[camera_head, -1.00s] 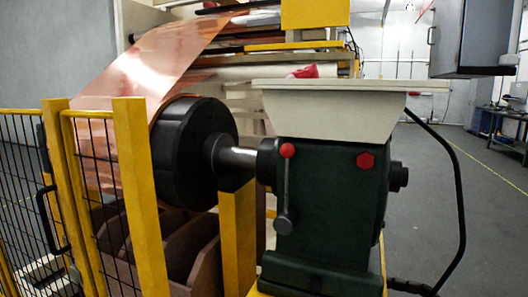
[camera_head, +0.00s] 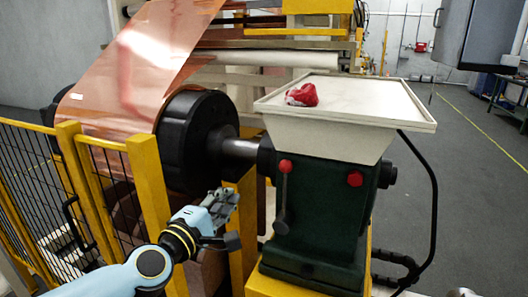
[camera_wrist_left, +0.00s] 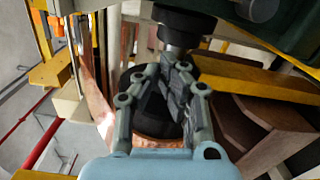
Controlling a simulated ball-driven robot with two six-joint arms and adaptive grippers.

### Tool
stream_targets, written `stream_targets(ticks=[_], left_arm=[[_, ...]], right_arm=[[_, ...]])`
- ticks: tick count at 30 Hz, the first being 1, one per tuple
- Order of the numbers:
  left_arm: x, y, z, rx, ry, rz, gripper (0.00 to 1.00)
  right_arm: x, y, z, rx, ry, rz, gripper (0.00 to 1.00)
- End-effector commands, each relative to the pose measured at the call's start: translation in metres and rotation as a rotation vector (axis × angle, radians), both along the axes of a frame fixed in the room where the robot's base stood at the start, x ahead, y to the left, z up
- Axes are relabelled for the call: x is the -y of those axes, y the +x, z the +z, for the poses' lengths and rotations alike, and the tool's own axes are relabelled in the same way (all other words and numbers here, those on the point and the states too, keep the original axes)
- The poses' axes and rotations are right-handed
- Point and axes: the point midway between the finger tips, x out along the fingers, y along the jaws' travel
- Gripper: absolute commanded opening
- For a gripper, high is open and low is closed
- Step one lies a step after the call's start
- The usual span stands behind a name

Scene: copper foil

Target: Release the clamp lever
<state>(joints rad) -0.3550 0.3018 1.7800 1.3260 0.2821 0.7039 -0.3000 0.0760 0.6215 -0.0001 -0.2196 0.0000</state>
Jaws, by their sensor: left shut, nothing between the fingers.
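The clamp lever (camera_head: 284,195) is a thin grey rod with a red ball at its top and a rounded grey hub at its lower end. It hangs about upright on the front of the dark green machine housing (camera_head: 325,215). My left gripper (camera_head: 230,196) is to the left of the lever, apart from it, in front of the yellow post below the shaft. In the left wrist view the gripper (camera_wrist_left: 178,80) shows its fingers together with nothing between them. The lever cannot be made out in that view.
A yellow fence (camera_head: 150,190) stands left of the housing. A black roller hub (camera_head: 195,140) with a steel shaft sits behind my gripper. A white tray (camera_head: 400,115) with a red cloth (camera_head: 302,95) tops the housing. A red knob (camera_head: 355,179) is right of the lever.

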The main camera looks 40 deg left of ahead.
Motion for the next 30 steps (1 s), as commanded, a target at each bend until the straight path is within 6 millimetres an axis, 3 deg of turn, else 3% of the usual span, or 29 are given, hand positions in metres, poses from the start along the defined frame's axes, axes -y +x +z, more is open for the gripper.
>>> stream_targets(ticks=[3,16,20,30], left_arm=[[0.0,0.001,0.015,0.029,-0.04,0.006,0.0],[-0.002,0.01,0.015,0.03,-0.04,0.005,0.0],[-0.005,0.029,0.016,0.031,-0.04,0.006,0.0],[-0.019,0.1,0.015,0.03,-0.04,0.006,0.0]], right_arm=[[0.0,0.0,0.003,-0.001,0.0,0.0,0.76],[0.002,-0.001,0.003,-0.003,-0.003,0.0,0.76],[0.004,-0.001,0.006,-0.003,-0.005,0.001,0.76],[0.006,-0.001,0.003,-0.003,-0.006,0.002,0.76]])
